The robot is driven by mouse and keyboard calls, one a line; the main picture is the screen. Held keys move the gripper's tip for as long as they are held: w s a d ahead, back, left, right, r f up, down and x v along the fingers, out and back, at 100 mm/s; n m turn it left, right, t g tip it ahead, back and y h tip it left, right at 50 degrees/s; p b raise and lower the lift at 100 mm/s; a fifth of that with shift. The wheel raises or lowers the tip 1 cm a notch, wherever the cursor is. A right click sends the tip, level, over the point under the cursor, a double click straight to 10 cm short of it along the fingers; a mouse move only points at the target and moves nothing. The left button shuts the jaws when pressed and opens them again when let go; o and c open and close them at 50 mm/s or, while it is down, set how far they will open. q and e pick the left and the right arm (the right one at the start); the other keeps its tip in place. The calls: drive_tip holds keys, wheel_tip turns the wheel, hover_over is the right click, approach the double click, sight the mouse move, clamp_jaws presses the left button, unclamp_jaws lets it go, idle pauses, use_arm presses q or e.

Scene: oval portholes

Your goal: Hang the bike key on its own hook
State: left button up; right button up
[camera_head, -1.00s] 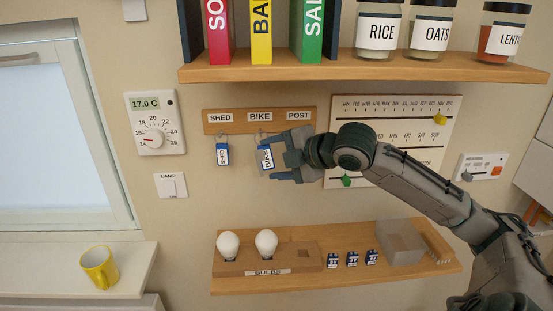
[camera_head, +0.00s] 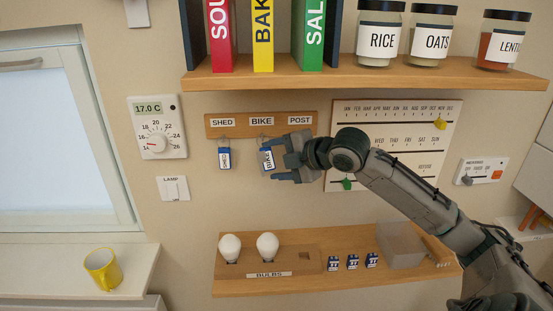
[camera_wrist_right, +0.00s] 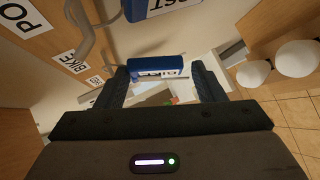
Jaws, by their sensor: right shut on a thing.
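The hook board (camera_head: 243,131) on the wall has the labels SHED, BIKE and POST. The bike key's blue and white tag (camera_head: 268,160) hangs tilted just below the BIKE label. My right gripper (camera_head: 277,161) comes in from the right and is shut on this tag. In the right wrist view the tag (camera_wrist_right: 158,70) sits between the two fingertips. I cannot tell whether its ring is around the BIKE hook. The shed key (camera_head: 225,158) hangs under SHED. A blue tag ending in "ST" (camera_wrist_right: 160,7) is close above the gripper in the wrist view. My left gripper is not in view.
A shelf (camera_head: 370,75) with binders and jars is above the board. A lower shelf (camera_head: 300,286) holds bulbs (camera_head: 267,246) and small boxes. A calendar panel (camera_head: 395,150) is behind my right arm. A thermostat (camera_head: 156,126) is left of the board.

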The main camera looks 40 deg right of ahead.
idle(0.3)
drive_tip(key=o, duration=1)
drive_tip(key=shift+o, duration=0.2)
drive_tip(key=shift+r, duration=0.1)
